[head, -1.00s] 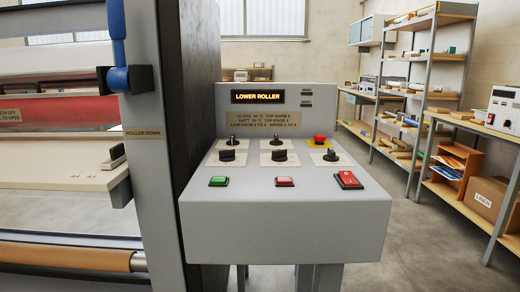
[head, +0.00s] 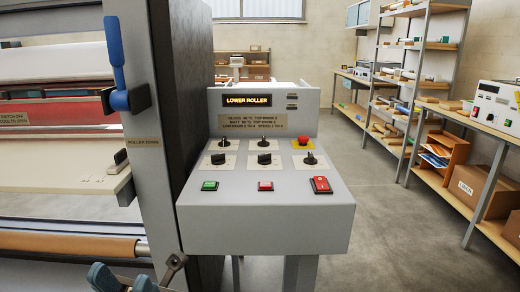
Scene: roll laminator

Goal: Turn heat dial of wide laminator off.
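The wide laminator (head: 167,95) stands at the left, with its grey control console (head: 262,232) facing me. The sloped panel carries several black knobs, including a left knob (head: 218,159), a middle knob (head: 264,159) and a right knob (head: 310,158). Their small labels are too small to read, so I cannot tell which is the heat dial or its setting. My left gripper (head: 130,281) shows only partly at the bottom left edge, below the console and apart from it. Its fingertips are not clear. My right gripper is not in view.
The console also has a green button (head: 209,186), a red button (head: 265,186), a red rocker switch (head: 320,185) and a red mushroom button (head: 303,141). A display (head: 247,100) reads "LOWER ROLLER". A blue-handled lever (head: 116,60) is on the laminator's post. Floor right of the console is clear.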

